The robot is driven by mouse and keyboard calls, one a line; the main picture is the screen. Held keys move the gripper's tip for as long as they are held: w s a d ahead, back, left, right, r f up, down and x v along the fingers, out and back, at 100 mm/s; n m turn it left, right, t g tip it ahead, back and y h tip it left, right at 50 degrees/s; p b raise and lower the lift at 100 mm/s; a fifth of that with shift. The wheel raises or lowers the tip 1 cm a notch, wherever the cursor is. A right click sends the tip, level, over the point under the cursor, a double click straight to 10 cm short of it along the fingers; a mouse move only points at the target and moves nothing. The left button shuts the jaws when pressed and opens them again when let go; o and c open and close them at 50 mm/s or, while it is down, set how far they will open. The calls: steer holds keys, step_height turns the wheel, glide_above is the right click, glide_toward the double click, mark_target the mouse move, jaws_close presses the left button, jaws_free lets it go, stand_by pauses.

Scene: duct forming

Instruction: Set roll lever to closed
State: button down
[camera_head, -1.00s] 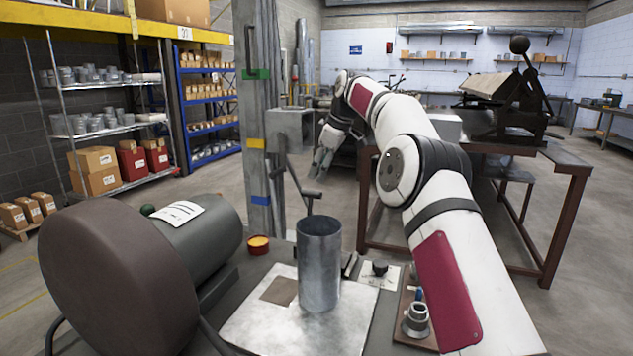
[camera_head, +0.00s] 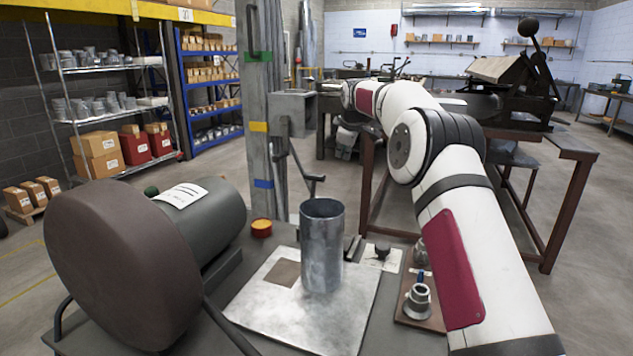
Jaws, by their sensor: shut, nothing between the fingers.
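No label marks the roll lever, so I cannot tell for certain which lever it is. A grey cranked lever (camera_head: 300,168) hangs from a box (camera_head: 293,112) on the upright grey post (camera_head: 257,80), tilted down to the right. A black lever with a ball knob (camera_head: 528,27) stands up on the dark machine (camera_head: 510,80) at the right. My gripper (camera_head: 345,145) is small and partly hidden behind my arm. It is beyond and to the right of the grey lever, apart from it in the picture, shut and empty.
A grey metal cylinder (camera_head: 322,250) stands on a pale plate (camera_head: 255,305) on the near bench. A brown-faced drum (camera_head: 110,260) lies at the left. A brown-framed table (camera_head: 560,200) carries the dark machine. Shelves (camera_head: 105,105) line the left side. Floor is clear between post and shelves.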

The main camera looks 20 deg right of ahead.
steer(key=w+d+f+n+t+h, duration=0.2)
steer(key=w+d+t, duration=0.1)
steer(key=d, duration=0.2)
steer(key=n+t+y, duration=0.3)
steer(key=n+y, duration=1.1)
steer(key=y, duration=0.1)
glide_toward(315, 183)
steer(key=s+a, duration=0.1)
steer(key=s, duration=0.1)
steer(key=s+a, duration=0.1)
steer(key=s, duration=0.1)
steer(key=s+a+r, duration=0.1)
steer(key=s, duration=0.2)
steer(key=shift+a, duration=0.2)
steer(key=w+a, duration=0.1)
steer(key=w, duration=0.2)
steer(key=w+a, duration=0.2)
steer(key=w, duration=0.1)
steer(key=w+a+b, duration=0.1)
steer(key=w, duration=0.3)
steer(key=shift+a+r, duration=0.2)
steer(key=shift+a, duration=0.05)
steer(key=shift+w+d+r, duration=0.1)
steer(key=shift+w+d, duration=0.1)
steer(key=shift+w, duration=0.25)
